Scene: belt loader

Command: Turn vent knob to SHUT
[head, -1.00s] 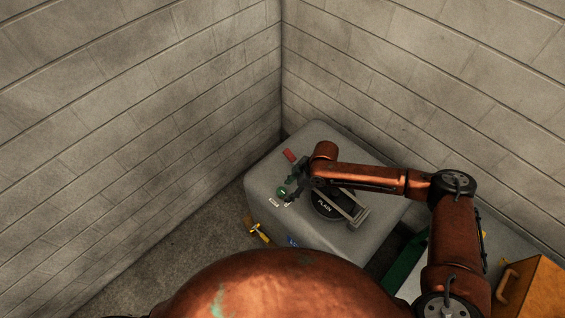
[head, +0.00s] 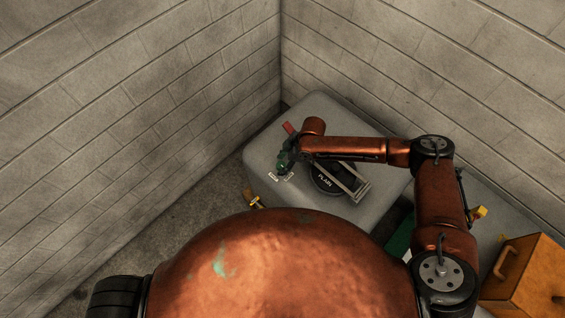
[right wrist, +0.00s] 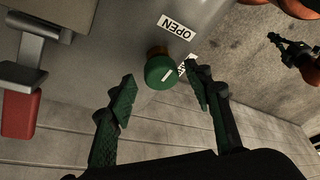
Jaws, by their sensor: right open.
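The vent knob (right wrist: 160,72) is a round green knob with a short, slanted white mark, seen in the right wrist view. In the head view my right gripper (head: 287,158) covers the knob. A dark, finger-like shape at the right wrist view's edge may be my left gripper (right wrist: 292,47); its jaws are unclear.
The knob is on a grey cabinet (head: 262,152) in the wall corner. A red handle (head: 289,128) and a black round dial marked PLAIN (head: 325,180) with a metal bar are close by. A yellow handle (head: 252,197) is at the cabinet's side. An orange box (head: 528,275) stands right.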

